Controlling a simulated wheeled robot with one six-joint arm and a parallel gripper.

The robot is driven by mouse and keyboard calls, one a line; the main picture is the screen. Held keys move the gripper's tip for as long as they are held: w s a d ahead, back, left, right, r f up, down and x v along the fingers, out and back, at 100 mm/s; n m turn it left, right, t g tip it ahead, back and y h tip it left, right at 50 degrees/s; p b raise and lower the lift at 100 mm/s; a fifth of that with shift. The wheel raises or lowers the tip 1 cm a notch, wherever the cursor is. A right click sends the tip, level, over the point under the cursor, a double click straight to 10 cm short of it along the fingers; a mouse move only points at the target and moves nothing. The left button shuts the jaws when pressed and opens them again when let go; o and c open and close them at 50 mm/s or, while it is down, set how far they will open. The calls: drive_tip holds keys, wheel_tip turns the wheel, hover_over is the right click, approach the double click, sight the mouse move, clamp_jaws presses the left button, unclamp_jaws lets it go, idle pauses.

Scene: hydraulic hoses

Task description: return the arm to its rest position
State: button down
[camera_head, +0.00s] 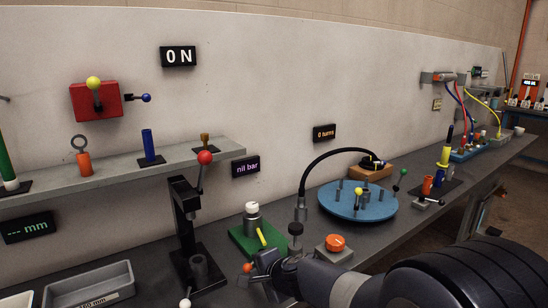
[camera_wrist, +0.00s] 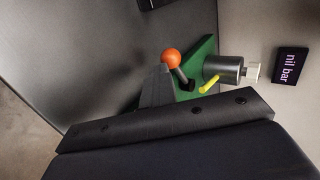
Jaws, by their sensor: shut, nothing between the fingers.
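My gripper (camera_head: 262,276) is in the lower middle of the head view, at the end of my dark arm, which reaches in from the bottom right. It is shut and holds nothing. It appears low, in front of the green-based pump (camera_head: 250,236) at the bench's front. An orange ball knob (camera_head: 247,267) shows at its tip; I cannot tell whether they touch. In the wrist view, the orange knob (camera_wrist: 171,57) sits on a short dark lever beside the green base (camera_wrist: 203,50), beyond dark parts of my own wrist that fill the bottom.
A black press (camera_head: 185,225) with a red-knobbed lever stands left of my gripper. An orange knob on a grey block (camera_head: 335,243) and a black hose (camera_head: 325,155) are close on the right. A blue turntable (camera_head: 370,205) lies behind. A grey tray (camera_head: 90,288) is at the left.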

drive_tip(key=shift+s+d+r, duration=0.15)
drive_tip(key=shift+s+r, duration=0.05)
drive_tip(key=shift+s, duration=0.25)
drive_tip(key=shift+d, duration=0.3)
drive_tip(key=shift+w+d+f+n+g+y, duration=0.15)
drive_tip(key=shift+d+n+g+y, duration=0.15)
drive_tip(key=shift+n+y, duration=0.15)
drive_tip(key=d+n+p, duration=0.1)
drive_tip(key=n+g+y+p, duration=0.1)
drive_tip(key=p, duration=0.1)
drive_tip(key=d+n+g+y+p, duration=0.1)
drive_tip(key=shift+w+d+r+n, duration=0.25)
drive_tip(key=shift+w+d, duration=0.05)
drive_tip(key=shift+d, duration=0.05)
drive_tip(key=shift+d+g, duration=0.3)
drive_tip(key=shift+v, duration=1.4)
drive_tip(key=shift+s, duration=0.25)
